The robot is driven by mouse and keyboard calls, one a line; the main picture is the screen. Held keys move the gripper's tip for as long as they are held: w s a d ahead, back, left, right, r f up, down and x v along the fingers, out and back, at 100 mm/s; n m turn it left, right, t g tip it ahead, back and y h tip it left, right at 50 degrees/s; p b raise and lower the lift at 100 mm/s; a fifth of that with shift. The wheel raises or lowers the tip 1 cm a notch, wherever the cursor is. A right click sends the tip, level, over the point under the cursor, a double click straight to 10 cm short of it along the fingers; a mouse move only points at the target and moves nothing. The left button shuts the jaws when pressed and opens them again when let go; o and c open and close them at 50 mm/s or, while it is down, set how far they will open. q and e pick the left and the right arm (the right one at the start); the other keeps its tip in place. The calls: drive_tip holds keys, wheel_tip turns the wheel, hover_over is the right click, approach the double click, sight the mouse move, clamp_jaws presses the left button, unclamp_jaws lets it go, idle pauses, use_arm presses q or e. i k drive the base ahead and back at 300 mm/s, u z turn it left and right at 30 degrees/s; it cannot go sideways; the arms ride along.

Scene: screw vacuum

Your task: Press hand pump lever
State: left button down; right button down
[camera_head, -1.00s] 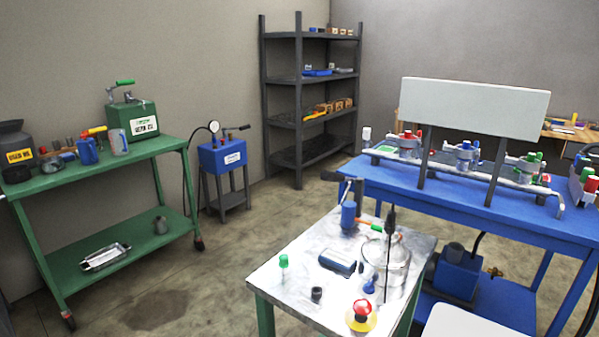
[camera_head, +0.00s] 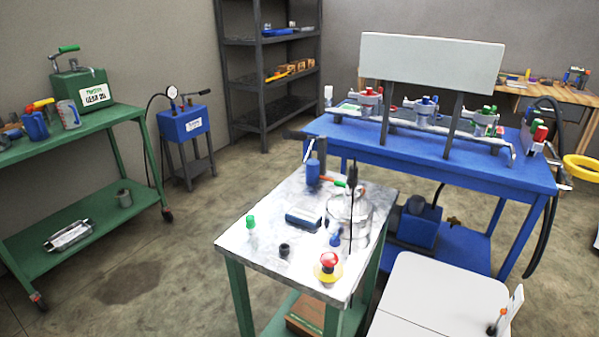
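A blue box-shaped unit (camera_head: 185,122) with a round gauge and a black lever (camera_head: 197,93) stands on a small dark stand by the left wall. A black hose runs down from it. On the metal-topped table (camera_head: 235,236) a blue cylinder (camera_head: 312,172) stands near a dark post with a black handle (camera_head: 293,134) pointing left. I cannot tell for certain which of these is the hand pump. Neither of my grippers is in view, and nothing touches either lever.
A green cart (camera_head: 125,113) stands at left. A blue bench (camera_head: 450,173) with valves is behind the metal-topped table, which holds a glass vessel and a red-and-yellow button (camera_head: 328,262). A white-topped surface (camera_head: 440,290) is at bottom right. Floor between cart and table is clear.

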sight(287, 134)
drive_tip(key=u, duration=1.65)
drive_tip(key=i, duration=1.3)
drive_tip(key=z, duration=3.15)
drive_tip(key=i, duration=0.3)
